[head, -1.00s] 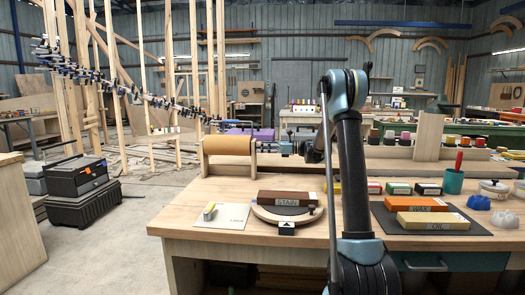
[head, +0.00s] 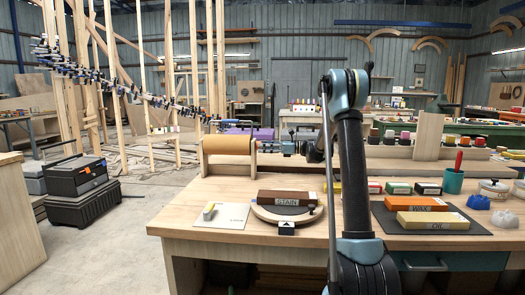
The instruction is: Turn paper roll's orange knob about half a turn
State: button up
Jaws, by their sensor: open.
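The paper roll (head: 227,145) is a brown cylinder lying level between two pale wooden end pieces at the back left of the bench. My gripper (head: 262,147) is at the right end of the roll, pointing left toward it along the roll's axis. It is open. The orange knob cannot be made out; the gripper and the right end piece cover that spot. I cannot tell whether the fingers touch or surround the knob.
A brown STAIN block (head: 286,198) sits on a round turntable (head: 262,214) in front of the roll. A white card (head: 232,217) lies to its left. Orange WAX (head: 415,203) and yellow OIL (head: 432,219) blocks are at right. A teal cup (head: 453,182) stands behind them.

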jog(key=d, duration=1.1)
jog(key=shift+s, duration=0.15)
jog(key=shift+f, duration=0.1)
